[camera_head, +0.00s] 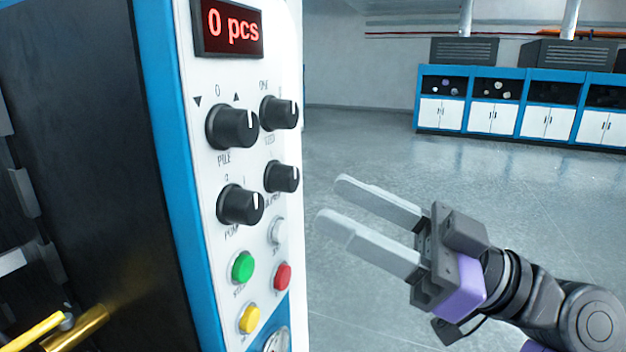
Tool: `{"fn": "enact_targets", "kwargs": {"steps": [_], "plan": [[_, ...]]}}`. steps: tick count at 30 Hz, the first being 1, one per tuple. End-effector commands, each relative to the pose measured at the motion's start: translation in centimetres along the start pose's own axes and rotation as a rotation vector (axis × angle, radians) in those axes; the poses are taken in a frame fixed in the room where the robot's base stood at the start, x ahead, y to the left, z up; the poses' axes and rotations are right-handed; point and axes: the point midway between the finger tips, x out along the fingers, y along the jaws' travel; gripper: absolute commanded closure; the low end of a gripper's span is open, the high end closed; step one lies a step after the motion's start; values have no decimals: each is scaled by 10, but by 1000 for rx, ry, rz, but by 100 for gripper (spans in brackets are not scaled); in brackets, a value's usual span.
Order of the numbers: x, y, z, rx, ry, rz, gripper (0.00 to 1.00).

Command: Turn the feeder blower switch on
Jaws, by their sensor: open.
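A white control panel (195,80) with a blue edge fills the left part of the head view. It carries black rotary knobs with white pointer marks: upper left (231,127), upper right (279,113), lower left (240,204) and lower right (282,177). The label under the lower-left knob seems to read PUMP, the upper-left one PILE. The right-hand labels are too small or slanted to read, so I cannot tell which knob is the blower switch. All the pointer marks look roughly upright. My gripper (340,200) is open and empty, right of the panel, apart from the knobs, fingers pointing left.
A red display (228,28) reads 0 pcs above the knobs. Below them are a green button (243,267), a red button (283,276), a yellow button (249,319) and a whitish button (276,231). Blue-and-white cabinets (490,115) stand far back. Open floor lies between.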

Motion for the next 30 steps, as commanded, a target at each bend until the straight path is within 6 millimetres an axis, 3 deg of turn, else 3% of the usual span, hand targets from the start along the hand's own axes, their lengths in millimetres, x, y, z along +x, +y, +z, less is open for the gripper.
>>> {"fn": "enact_targets", "kwargs": {"steps": [3,9,20,27,28,30], "plan": [[21,0,-2,1,0,-2,52],[43,0,-1,2,0,-1,52],[48,0,0,2,0,2,52],[48,0,0,2,0,2,95],[48,0,0,2,0,2,100],[48,0,0,2,0,2,100]]}}
